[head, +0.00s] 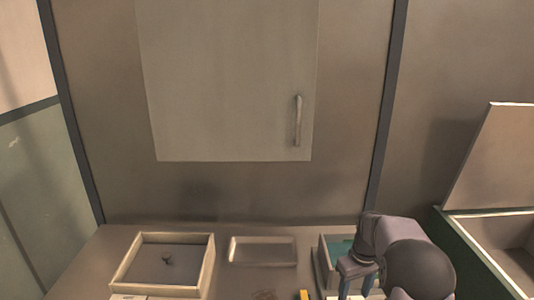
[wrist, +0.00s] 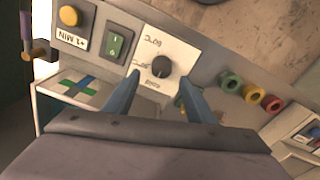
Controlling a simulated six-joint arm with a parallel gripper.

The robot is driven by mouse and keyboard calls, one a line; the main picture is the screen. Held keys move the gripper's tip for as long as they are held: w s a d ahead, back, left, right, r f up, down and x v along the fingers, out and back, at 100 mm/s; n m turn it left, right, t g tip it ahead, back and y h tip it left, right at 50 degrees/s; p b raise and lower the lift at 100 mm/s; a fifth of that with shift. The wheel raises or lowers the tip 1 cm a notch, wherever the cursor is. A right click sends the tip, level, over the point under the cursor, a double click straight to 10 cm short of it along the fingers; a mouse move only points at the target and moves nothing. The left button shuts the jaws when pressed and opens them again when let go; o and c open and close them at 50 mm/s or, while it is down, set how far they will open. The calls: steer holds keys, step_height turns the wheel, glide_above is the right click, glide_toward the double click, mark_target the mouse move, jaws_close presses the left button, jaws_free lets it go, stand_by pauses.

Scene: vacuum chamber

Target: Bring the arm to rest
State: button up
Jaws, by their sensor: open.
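My gripper (head: 358,280) is at the lower right of the head view, fingers down, in front of a pale box with a teal inside. In the wrist view my gripper (wrist: 157,92) shows two blue-grey fingers spread apart with nothing held between them. A black knob (wrist: 161,66) on a white plate appears between and beyond the fingertips; whether they touch the plate I cannot tell. My arm hides part of the box behind it.
The panel also has a yellow button (wrist: 69,15), a green switch (wrist: 116,43) and coloured rings (wrist: 252,93). A framed box (head: 207,265), a shallow tray (head: 262,239), a shut cabinet door (head: 225,80) and an open green chest (head: 470,255) surround the work area.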

steer(key=s+f+m, duration=0.1)
steer(key=s, duration=0.1)
steer(key=s+a+f+m+g, duration=0.1)
steer(key=s+f, duration=0.2)
steer(key=s, duration=0.1)
steer(key=shift+s+a+f+m, duration=0.1)
steer(key=shift+a+f+m, duration=0.05)
steer(key=shift+f+m, duration=0.2)
steer(key=s+a+r+m+g, duration=0.1)
steer(key=s+a, duration=0.3)
steer(key=s, duration=0.7)
steer(key=s+a+r+m+g, duration=0.1)
steer(key=s+a+r, duration=0.15)
steer(key=s, duration=0.85)
steer(key=w+a+r+t, duration=0.1)
steer(key=a+r+n+t, duration=0.1)
steer(key=r, duration=0.1)
steer(key=shift+w+a+n, duration=0.25)
steer(key=shift+w+a, duration=0.1)
steer(key=shift+w, duration=0.05)
steer(key=shift+c, duration=0.4)
